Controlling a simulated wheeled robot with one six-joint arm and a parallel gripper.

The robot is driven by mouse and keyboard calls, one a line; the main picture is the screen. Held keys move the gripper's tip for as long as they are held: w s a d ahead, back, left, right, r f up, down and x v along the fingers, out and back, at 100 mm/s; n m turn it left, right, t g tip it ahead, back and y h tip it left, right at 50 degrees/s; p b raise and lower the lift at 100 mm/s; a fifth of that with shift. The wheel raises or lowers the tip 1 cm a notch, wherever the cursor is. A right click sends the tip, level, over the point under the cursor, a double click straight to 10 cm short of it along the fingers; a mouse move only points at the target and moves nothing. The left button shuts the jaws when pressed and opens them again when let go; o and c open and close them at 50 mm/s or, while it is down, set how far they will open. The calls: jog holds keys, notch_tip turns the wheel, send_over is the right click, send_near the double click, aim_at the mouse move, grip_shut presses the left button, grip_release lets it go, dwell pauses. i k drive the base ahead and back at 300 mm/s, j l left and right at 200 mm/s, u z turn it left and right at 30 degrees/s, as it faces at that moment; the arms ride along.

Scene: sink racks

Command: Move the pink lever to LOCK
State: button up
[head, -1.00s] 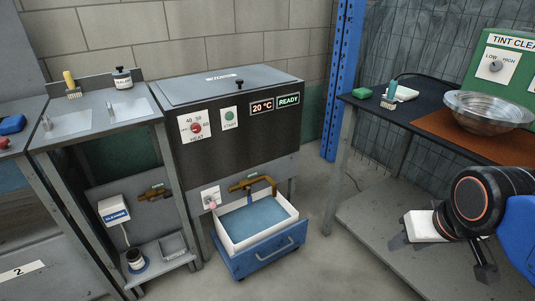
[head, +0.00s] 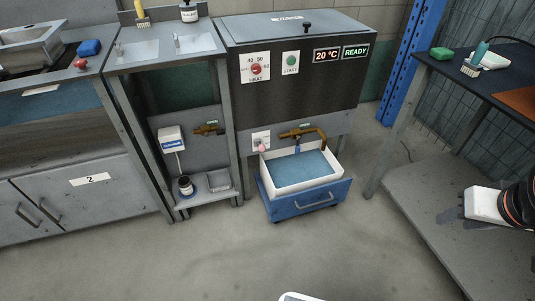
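The pink lever (head: 263,148) is a small pink-tipped handle on a white plate (head: 261,139). The plate sits on the lower front of the dark heated tank (head: 300,95), left of the brass tap. The lever's tip points down and toward me; any lettering on the plate is too small to read. My arm shows only at the right edge, with a white part (head: 484,205) and a black joint, far right of the lever. The fingers are not clear enough to tell whether they are open or shut.
A blue wheeled cart with a white basin (head: 292,190) of bluish liquid stands below the brass tap (head: 305,134), close under the lever. A grey side bench (head: 165,50) stands left and a dark-topped table (head: 480,75) right. The floor in front is clear.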

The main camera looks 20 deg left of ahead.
aim_at(262, 148)
jog(key=i+u, duration=0.2)
jog(key=u, duration=0.2)
jog(key=i+u, duration=0.2)
jog(key=u, duration=0.15)
jog(key=i+l+u, duration=0.15)
jog(key=u, duration=0.25)
